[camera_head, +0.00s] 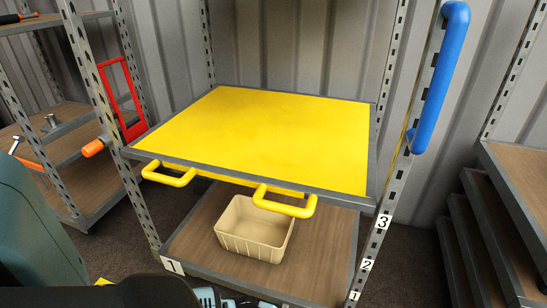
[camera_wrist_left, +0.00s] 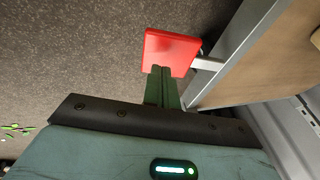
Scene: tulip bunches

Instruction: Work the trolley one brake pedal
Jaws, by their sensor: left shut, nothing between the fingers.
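The red brake pedal (camera_wrist_left: 170,50) shows in the left wrist view as a flat square pad on a short grey metal arm. The arm joins the grey frame under a wooden board. My left gripper (camera_wrist_left: 161,72) is shut and empty, with its narrow green fingers pointing at the pedal. The fingertips overlap the pad's lower edge in the picture; I cannot tell whether they touch it. In the head view, a grey-framed unit with a yellow top (camera_head: 260,135) and yellow handles (camera_head: 285,203) stands in the middle. The pedal and both grippers are out of that view.
A beige bin (camera_head: 255,230) sits on the unit's wooden lower shelf. A blue handle (camera_head: 440,80) is on the right post, above number labels. Another shelf unit with a red handle (camera_head: 122,100) stands left, and stepped wooden shelves (camera_head: 510,180) stand right. Dark floor surrounds them.

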